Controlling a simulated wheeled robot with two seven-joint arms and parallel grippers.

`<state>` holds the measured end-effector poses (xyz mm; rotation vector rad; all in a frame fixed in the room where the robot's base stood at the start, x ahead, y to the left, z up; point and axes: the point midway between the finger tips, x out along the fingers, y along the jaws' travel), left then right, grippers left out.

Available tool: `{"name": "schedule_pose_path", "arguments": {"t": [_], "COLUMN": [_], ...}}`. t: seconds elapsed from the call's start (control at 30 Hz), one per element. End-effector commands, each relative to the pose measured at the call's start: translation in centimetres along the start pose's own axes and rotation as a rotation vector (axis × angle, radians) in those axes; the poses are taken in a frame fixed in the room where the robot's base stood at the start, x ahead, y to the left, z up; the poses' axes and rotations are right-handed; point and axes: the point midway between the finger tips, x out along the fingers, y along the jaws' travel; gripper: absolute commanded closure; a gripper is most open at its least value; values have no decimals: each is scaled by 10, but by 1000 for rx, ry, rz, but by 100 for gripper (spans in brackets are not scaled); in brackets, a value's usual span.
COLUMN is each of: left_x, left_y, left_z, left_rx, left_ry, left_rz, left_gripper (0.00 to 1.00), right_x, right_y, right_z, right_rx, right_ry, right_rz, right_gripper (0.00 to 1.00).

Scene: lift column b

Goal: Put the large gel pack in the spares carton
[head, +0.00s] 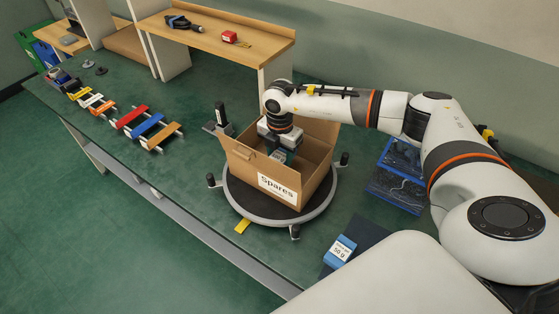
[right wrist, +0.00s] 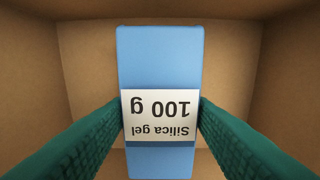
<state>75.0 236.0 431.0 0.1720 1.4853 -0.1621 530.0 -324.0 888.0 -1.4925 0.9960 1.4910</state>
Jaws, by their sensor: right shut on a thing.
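The spares carton (head: 240,168) is an open brown box with a white "Spares" label, standing on a round turntable. My right gripper (head: 281,156) reaches down into the carton from above. In the right wrist view its green fingers (right wrist: 160,125) are shut on the sides of the large gel pack (right wrist: 160,60), a blue block labelled "Silica gel 100 g". Brown carton walls surround the pack in that view. Whether the pack touches the carton floor I cannot tell. My left gripper is not in view.
The grey turntable (head: 243,206) has several dark knobs around its rim. A smaller blue 50 g pack (head: 340,250) lies on a dark mat at the front right. A blue tray (head: 398,190) is right of the turntable. Coloured-top racks (head: 130,116) stand to the left.

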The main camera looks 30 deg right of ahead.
Motion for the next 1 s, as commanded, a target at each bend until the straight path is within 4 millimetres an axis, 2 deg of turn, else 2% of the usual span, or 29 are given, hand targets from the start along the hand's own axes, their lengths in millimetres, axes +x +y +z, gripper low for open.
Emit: {"name": "schedule_pose_path", "arguments": {"t": [0.27, 0.63, 0.67, 0.77, 1.0], "left_x": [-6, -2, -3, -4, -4], "left_y": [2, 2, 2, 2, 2], "left_z": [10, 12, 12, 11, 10], "left_rx": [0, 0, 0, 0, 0], "left_ry": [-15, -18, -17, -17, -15], "left_rz": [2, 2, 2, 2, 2], "left_gripper": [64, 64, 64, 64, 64], "right_x": [34, 40, 39, 38, 38], "right_y": [1, 0, 0, 0, 0], "right_z": [0, 0, 0, 0, 0], "right_rx": [0, 0, -1, 0, 0], "right_ry": [0, 0, 0, 0, 0], "right_rz": [3, 1, 1, 1, 1], "right_gripper": [76, 76, 47, 30, 30]}}
